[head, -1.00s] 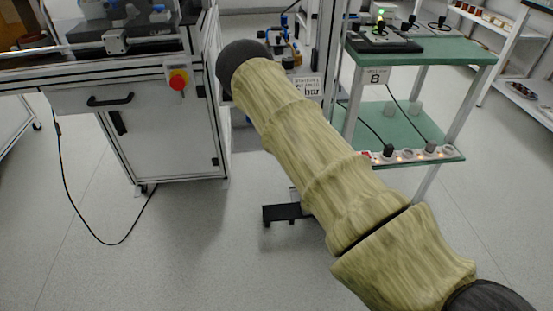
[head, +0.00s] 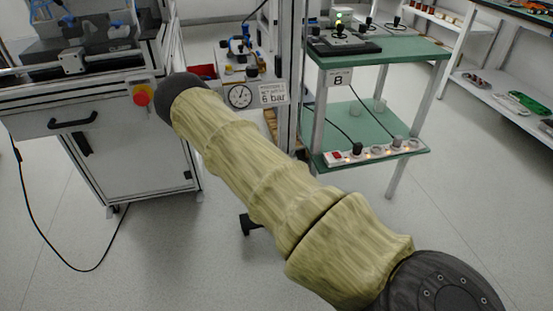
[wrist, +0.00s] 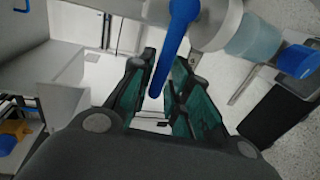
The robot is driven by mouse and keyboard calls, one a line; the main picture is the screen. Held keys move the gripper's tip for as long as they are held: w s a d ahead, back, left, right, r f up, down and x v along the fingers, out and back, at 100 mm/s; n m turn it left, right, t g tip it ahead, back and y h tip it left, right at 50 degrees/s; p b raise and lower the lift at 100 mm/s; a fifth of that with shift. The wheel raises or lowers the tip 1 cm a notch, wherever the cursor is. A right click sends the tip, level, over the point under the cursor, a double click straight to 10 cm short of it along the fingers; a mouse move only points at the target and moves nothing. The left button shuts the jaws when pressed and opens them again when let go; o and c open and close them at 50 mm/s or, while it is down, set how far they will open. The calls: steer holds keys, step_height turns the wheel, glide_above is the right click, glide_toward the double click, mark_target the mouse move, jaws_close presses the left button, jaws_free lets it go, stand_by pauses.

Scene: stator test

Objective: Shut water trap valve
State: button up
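A blue lever (wrist: 176,40) hangs down in the wrist view, with its rounded tip in the gap between my fingers. It appears to belong to a fitting with a white collar (wrist: 222,22), a clear bluish bowl (wrist: 254,40) and a blue end (wrist: 297,61), which I take to be the water trap. My gripper (wrist: 163,66), with green inner pads, is open around the lever's lower part. I cannot tell whether either finger touches it. In the head view my sleeved arm hides the gripper and the lever.
A white machine cabinet (head: 125,165) with a red stop button (head: 142,95) stands at left. A pressure gauge (head: 240,96) and a "6 bar" sign (head: 273,94) are behind the arm. A green-shelved trolley (head: 400,48) stands at right. Open floor lies around the cabinet.

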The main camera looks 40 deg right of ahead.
steer(key=shift+o, duration=0.7)
steer(key=shift+a, duration=0.1)
steer(key=v, duration=1.2)
